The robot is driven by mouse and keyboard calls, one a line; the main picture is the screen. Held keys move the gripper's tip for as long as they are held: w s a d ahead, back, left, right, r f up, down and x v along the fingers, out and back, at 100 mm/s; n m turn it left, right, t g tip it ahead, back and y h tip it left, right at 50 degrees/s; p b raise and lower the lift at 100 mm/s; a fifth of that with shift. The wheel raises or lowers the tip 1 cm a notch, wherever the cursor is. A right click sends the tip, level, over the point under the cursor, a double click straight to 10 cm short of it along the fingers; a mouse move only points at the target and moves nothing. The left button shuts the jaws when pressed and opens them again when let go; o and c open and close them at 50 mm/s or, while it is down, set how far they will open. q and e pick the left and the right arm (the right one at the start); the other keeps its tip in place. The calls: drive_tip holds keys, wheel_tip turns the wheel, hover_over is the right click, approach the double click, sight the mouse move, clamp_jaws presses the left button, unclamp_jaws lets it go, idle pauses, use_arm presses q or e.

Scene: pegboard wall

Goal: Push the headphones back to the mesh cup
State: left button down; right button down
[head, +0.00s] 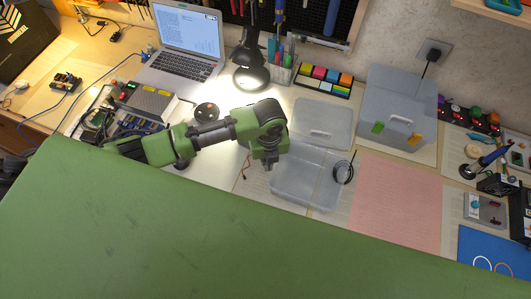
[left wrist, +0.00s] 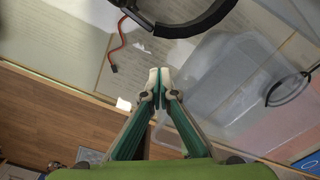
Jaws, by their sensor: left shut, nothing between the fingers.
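A black curved band (left wrist: 185,28), which looks like the headphones' headband, crosses the top of the left wrist view. Its ends run out of that frame, and in the head view my left arm hides it. The mesh cup (head: 281,74) with pens and tools stands at the back of the desk, right of the desk lamp. My left gripper (left wrist: 158,76) is shut and empty, pointing at the desk, with its tips short of the band. In the head view the gripper (head: 268,164) is over the desk, left of a clear bin. My right gripper is in neither view.
The clear bin (head: 300,195) is close on the right, with a black cable coil (head: 343,172) at its edge. A clear lid (head: 322,122) lies behind it. The lamp (head: 250,76), laptop (head: 186,40) and sticky-note tray (head: 324,79) stand at the back. The pink mat (head: 398,203) is bare.

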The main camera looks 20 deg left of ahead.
use_arm(q)
drive_tip(key=shift+f, duration=0.9)
drive_tip(key=shift+w+a+p, duration=0.3)
drive_tip(key=shift+w, duration=0.2)
drive_tip(key=shift+w+a+p, duration=0.3)
drive_tip(key=shift+w, duration=0.2)
drive_tip(key=shift+w+a+f, duration=0.1)
drive_tip(key=shift+w+a, duration=0.3)
drive_tip(key=shift+w, duration=0.35)
drive_tip(key=w+a+b, duration=0.2)
drive_tip(key=w, duration=0.1)
drive_tip(key=w+a+b, duration=0.1)
drive_tip(key=w, duration=0.2)
drive_tip(key=w+a+b, duration=0.2)
drive_tip(key=w, duration=0.1)
drive_tip(key=shift+w+a+f+b, duration=0.15)
drive_tip(key=shift+a+f+b, duration=0.1)
drive_tip(key=shift+a+b, duration=0.05)
drive_tip(key=shift+w+a+r, duration=0.1)
drive_tip(key=shift+w+a, duration=0.05)
drive_tip(key=shift+w, duration=0.15)
drive_tip(key=shift+w+a+r, duration=0.1)
drive_tip(key=shift+r, duration=0.05)
